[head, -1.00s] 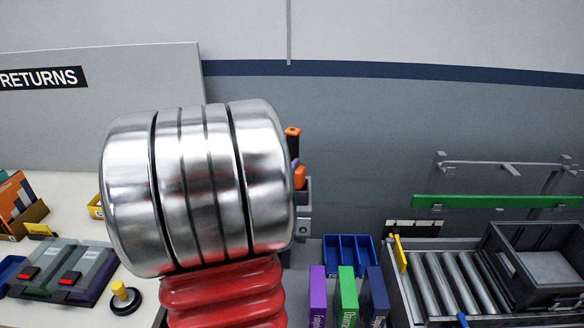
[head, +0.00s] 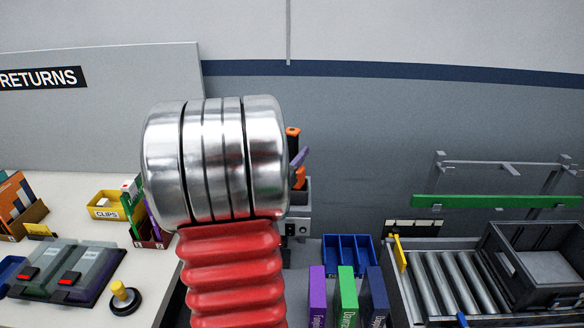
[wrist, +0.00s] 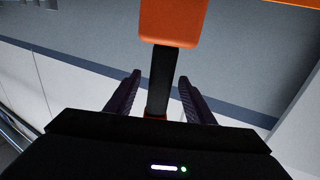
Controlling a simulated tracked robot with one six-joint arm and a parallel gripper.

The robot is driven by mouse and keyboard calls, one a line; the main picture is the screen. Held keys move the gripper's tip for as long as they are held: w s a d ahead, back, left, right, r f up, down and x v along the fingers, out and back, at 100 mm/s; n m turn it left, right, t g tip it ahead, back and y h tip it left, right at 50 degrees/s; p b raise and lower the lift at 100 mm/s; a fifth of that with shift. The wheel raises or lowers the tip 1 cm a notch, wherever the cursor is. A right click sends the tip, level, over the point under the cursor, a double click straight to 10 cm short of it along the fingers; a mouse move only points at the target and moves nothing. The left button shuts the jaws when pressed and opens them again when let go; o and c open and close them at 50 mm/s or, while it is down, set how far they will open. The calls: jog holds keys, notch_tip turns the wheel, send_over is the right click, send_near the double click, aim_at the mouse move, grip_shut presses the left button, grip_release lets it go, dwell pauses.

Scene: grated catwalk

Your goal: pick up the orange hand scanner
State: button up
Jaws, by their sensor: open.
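The orange hand scanner shows in the wrist view with its orange head (wrist: 172,22) at the top and its dark handle (wrist: 161,80) below. In the head view, only parts of the orange scanner (head: 293,132) show past my silver arm joint. My gripper (wrist: 160,75) is open, with one purple finger on each side of the handle. I cannot tell whether either finger touches it. In the head view, a bit of a purple finger shows beside the scanner; the rest of my gripper is hidden.
A grey stand (head: 297,228) is below the scanner. A blue divided tray (head: 349,257) and upright purple, green and navy binders are right of my arm. A roller conveyor (head: 450,283) with a black crate (head: 540,262) is further right. A yellow clips bin (head: 107,204) stands left.

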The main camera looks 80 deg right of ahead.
jog(key=shift+s+d, duration=0.1)
jog(key=shift+d, duration=0.45)
grip_shut()
dwell(0.5)
